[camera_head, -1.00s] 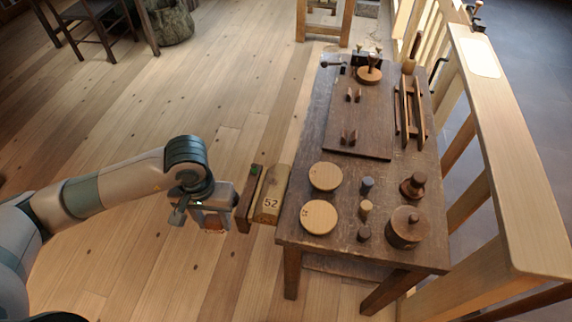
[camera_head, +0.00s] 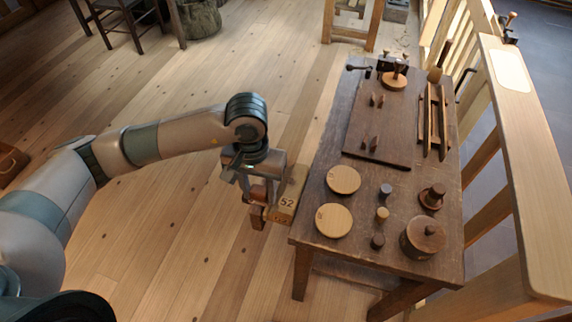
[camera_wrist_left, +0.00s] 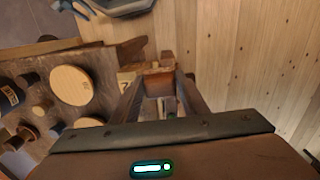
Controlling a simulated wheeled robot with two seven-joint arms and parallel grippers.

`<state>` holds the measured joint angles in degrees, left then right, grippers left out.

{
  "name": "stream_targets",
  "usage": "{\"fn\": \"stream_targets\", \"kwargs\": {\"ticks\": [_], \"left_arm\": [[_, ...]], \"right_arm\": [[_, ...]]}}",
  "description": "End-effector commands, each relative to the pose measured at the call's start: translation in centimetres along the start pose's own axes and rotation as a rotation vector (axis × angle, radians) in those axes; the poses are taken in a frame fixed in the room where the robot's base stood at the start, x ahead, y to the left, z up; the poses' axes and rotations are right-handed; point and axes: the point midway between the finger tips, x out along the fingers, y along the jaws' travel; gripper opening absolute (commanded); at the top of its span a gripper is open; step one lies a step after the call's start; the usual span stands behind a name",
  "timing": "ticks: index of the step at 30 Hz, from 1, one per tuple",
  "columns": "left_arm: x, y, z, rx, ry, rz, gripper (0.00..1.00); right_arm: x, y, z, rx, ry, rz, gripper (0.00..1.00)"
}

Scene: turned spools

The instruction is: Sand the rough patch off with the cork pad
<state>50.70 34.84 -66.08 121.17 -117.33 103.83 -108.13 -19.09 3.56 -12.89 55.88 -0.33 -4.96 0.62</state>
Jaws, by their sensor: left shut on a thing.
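My left gripper (camera_head: 262,190) reaches down just left of the table, over a pale wooden block marked 52 (camera_head: 290,195). It is shut on a small reddish-brown piece, mostly hidden by the fingers; I cannot tell from its look whether it is the cork pad. In the left wrist view my fingers (camera_wrist_left: 158,95) point at a brown wooden part (camera_wrist_left: 158,68) beside the pale block (camera_wrist_left: 127,76). A darker brown end piece (camera_head: 257,217) shows under the gripper. Whether the held piece touches it is unclear. I cannot make out the rough patch. My right gripper is not in view.
The dark table (camera_head: 330,165) carries two pale discs (camera_head: 343,180) (camera_head: 334,220), several small pegs, a lidded round pot (camera_head: 423,238) and a brown knob (camera_head: 432,197). A wooden railing (camera_head: 520,150) runs along its right side.

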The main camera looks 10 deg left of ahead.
Motion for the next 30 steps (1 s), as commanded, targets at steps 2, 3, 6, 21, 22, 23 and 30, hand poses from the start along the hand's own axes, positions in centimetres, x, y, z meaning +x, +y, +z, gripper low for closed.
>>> {"fn": "stream_targets", "kwargs": {"ticks": [2, 3, 6, 21, 22, 23, 30], "left_arm": [[-1.6, 1.7, -1.6, 0.023, 0.006, 0.0, 0.22], [-2.3, 2.4, -2.2, 0.032, 0.007, -0.003, 0.22], [-3.8, 3.9, -3.4, 0.054, 0.007, -0.008, 0.22], [-5.6, 5.5, -4.5, 0.079, 0.004, -0.019, 0.22], [-5.6, 5.5, -4.5, 0.079, 0.004, -0.019, 0.22], [-5.6, 5.5, -4.5, 0.079, 0.004, -0.019, 0.22], [-4.6, 5.3, -4.4, 0.081, 0.003, -0.019, 0.22]], "right_arm": [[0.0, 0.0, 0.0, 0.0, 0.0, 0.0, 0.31], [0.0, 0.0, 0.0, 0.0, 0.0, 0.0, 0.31], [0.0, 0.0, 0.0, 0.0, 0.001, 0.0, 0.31], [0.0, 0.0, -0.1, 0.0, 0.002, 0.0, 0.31], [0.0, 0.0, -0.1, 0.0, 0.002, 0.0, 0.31], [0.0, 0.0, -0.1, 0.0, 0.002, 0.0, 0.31], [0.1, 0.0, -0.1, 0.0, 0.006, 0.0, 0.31]]}}
